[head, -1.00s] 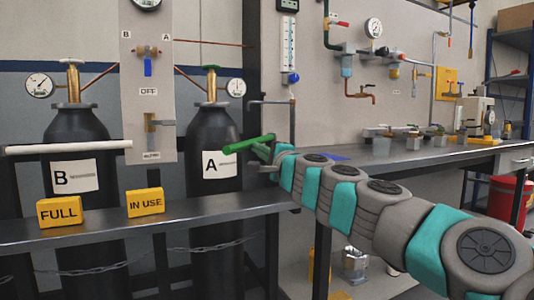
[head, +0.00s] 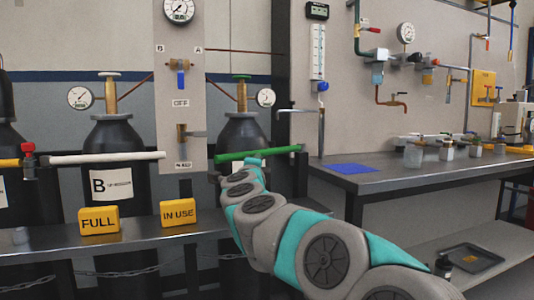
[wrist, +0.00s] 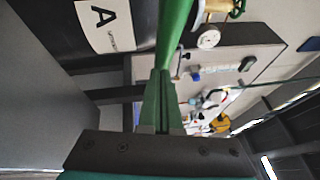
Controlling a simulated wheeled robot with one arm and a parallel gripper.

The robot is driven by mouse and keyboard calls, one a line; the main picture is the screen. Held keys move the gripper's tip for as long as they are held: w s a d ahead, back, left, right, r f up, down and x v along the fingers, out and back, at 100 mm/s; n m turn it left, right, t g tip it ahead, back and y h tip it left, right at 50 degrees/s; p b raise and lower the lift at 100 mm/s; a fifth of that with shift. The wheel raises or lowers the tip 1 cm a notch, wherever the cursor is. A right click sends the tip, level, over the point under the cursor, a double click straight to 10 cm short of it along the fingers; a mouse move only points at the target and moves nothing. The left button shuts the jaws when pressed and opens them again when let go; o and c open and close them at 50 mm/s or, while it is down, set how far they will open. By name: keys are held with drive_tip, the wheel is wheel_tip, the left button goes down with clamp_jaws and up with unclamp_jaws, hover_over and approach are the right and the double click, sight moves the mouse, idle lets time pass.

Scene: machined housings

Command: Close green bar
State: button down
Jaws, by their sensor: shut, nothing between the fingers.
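The green bar (head: 270,153) runs nearly level in front of black gas cylinder A (head: 243,133), its right end by the dark post. Its left end sits in front of the cylinder; I cannot tell whether it touches or is latched. My gripper (head: 250,162) is at the bar's near side, around its middle, largely hidden by my arm. In the wrist view the green bar (wrist: 174,35) runs down to the fingertips of my shut gripper (wrist: 163,75), with nothing held between them. Whether they touch the bar is unclear.
A white bar (head: 110,158) crosses in front of cylinder B (head: 112,137). Yellow FULL (head: 99,220) and IN USE (head: 178,212) blocks stand on the front shelf (head: 145,242). A workbench (head: 400,168) with a blue mat (head: 351,169) is at right. The panel (head: 180,110) stands between the cylinders.

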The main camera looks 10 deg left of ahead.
drive_tip(key=a+p, duration=0.1)
drive_tip(key=w+a+m+h, duration=0.1)
drive_tip(key=a+h+p, duration=0.1)
drive_tip(key=shift+w+r+p, duration=0.2)
drive_tip(key=shift+r+p, duration=0.05)
drive_tip(key=shift+p, duration=0.1)
drive_tip(key=shift+w+a+m+h+p, duration=0.2)
drive_tip(key=shift+w+m+h+p, duration=0.1)
drive_tip(key=shift+p, duration=0.1)
drive_tip(key=w+a+p, duration=0.1)
drive_tip(key=p, duration=0.1)
drive_tip(key=w+a+p, duration=0.1)
drive_tip(key=a+p, duration=0.1)
drive_tip(key=shift+w+a, duration=0.25)
drive_tip(key=shift+w, duration=0.15)
drive_tip(key=shift+a+r, duration=0.1)
drive_tip(key=shift+r, duration=0.1)
